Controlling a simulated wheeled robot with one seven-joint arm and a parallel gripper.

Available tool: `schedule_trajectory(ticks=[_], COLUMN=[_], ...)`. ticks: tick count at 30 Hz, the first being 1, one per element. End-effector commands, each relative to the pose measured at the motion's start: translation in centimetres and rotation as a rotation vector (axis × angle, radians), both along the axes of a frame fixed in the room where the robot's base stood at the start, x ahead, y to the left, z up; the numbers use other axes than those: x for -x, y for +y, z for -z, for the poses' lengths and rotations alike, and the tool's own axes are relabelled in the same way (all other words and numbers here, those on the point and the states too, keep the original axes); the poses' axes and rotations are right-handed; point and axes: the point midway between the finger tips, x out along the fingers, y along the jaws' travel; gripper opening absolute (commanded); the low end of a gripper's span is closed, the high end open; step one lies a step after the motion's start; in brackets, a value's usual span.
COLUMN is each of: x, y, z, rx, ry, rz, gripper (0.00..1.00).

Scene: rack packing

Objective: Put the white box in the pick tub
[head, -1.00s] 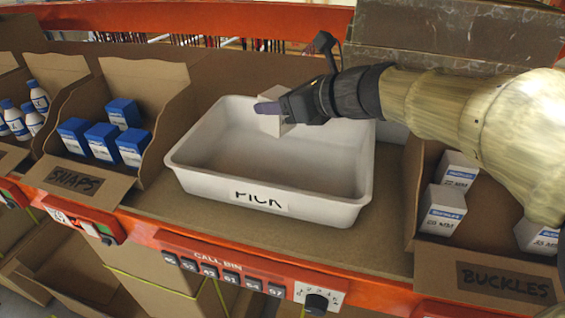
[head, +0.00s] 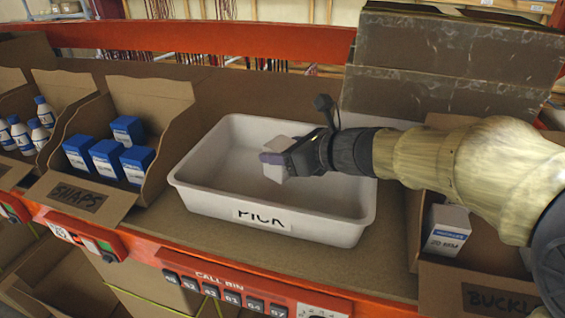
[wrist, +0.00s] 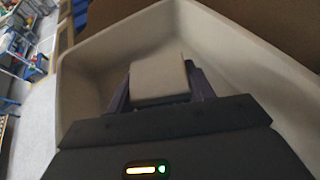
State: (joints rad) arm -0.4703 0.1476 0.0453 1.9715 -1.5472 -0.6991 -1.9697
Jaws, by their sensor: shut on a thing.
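The white box (head: 275,170) is held between the fingers of my gripper (head: 283,160), which is shut on it. In the head view it is tilted and overlaps the inside of the white tub labelled PICK (head: 345,229). In the wrist view the box (wrist: 158,78) sits between the purple fingers of my gripper (wrist: 160,90), with the tub wall (wrist: 85,100) around it. I cannot tell whether the box touches the tub floor. The tub looks otherwise empty.
A cardboard bin labelled SNAPS (head: 77,196) with blue-topped boxes stands left of the tub. A bin labelled BUCKLES (head: 490,298) with a white-and-blue box (head: 446,231) stands right. Bottles (head: 38,132) are at far left.

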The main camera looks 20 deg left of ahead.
Motion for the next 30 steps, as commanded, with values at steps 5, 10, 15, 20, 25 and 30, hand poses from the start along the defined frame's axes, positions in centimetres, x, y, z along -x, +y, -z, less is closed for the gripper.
schedule_trajectory(ticks=[5, 10, 15, 20, 25, 30], x=[0.1, 0.0, -0.2, -0.3, -0.1, 0.0], y=[0.1, 0.0, -0.2, -0.3, -0.2, 0.0], z=[2.5, 3.3, 3.3, 3.5, 3.5, 3.4], rx=[0.002, 0.001, 0.001, 0.001, 0.001, 0.001], ry=[0.005, 0.001, 0.001, 0.001, 0.001, 0.001], rz=[-0.001, 0.0, 0.006, 0.008, 0.004, 0.001], gripper=[0.25, 0.25, 0.25, 0.6, 0.74, 0.74])
